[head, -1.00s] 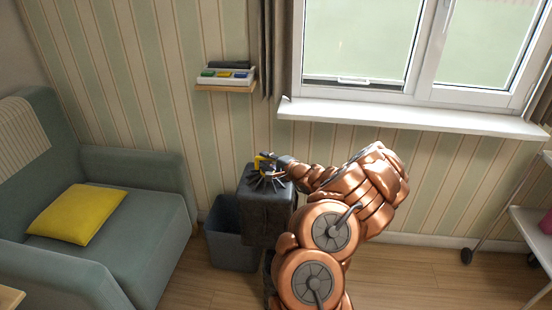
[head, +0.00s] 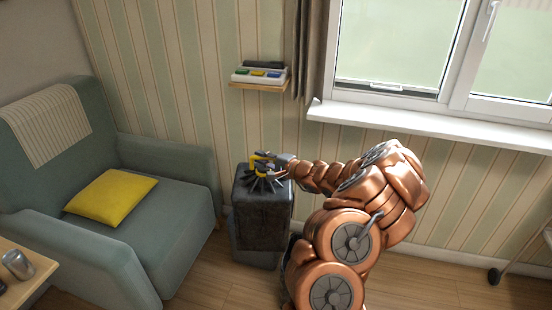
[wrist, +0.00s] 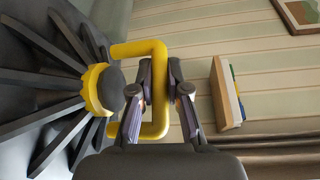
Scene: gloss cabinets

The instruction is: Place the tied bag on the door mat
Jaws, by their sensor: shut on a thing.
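The tied bag (head: 262,217) is a dark, tall block-like bag with pleats gathered at a yellow tie and a yellow loop handle. In the head view it hangs upright left of my arm, in front of the wall and right of the armchair. My gripper (head: 276,163) is at its top, shut on the yellow loop. The wrist view shows the loop (wrist: 140,48) between the fingers of my gripper (wrist: 160,75) and the bag's dark pleats (wrist: 50,90) at left. I cannot tell how far the bag's bottom is from the floor. No door mat is visible.
A grey-green armchair (head: 170,190) with a yellow cushion (head: 112,196) stands close left of the bag. A small wall shelf (head: 258,86) and a window sill (head: 430,128) are above. A table corner (head: 30,270) is at lower left.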

